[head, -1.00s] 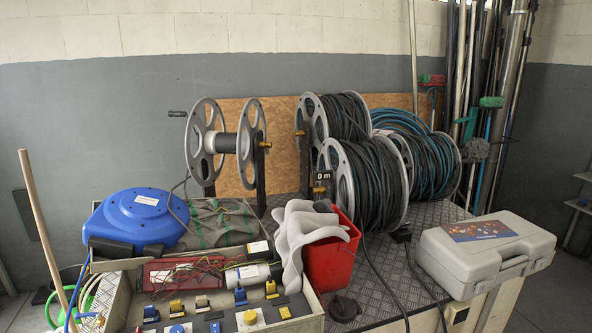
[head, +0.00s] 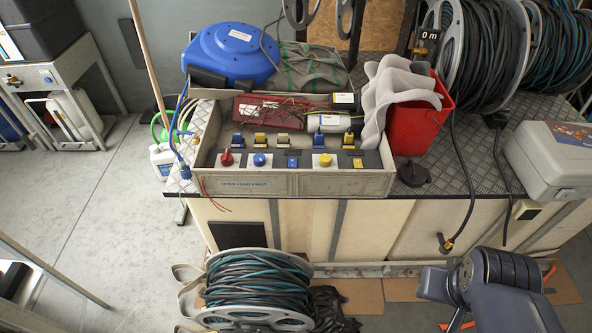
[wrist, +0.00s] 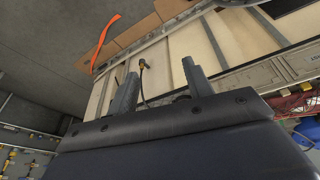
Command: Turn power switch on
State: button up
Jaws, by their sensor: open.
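The control box (head: 330,184) sits at the front left of the bench. Its sloped panel carries a red knob (head: 226,158), a blue knob (head: 261,160), a blue rocker switch (head: 292,163), a yellow knob (head: 323,160) and a black-and-yellow switch (head: 358,163). I cannot tell which is the power switch or read its state. My gripper (wrist: 160,68) is open in the wrist view, its two fingers apart with nothing held. It points toward the bench's front panels, away from the switches. In the head view my arm shows at the lower right; the fingertips are not clear there.
A red bucket (head: 418,120) with a grey cloth stands right of the box. A blue reel (head: 232,50) is behind it. A grey case (head: 555,160) lies at the right. A hose reel (head: 258,290) stands on the floor in front. The floor at left has free room.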

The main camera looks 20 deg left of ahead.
aim_at(227, 160)
jog(key=u, duration=1.55)
jog(key=i+j+u, duration=0.2)
jog(key=i+j, duration=0.1)
jog(key=j, duration=0.1)
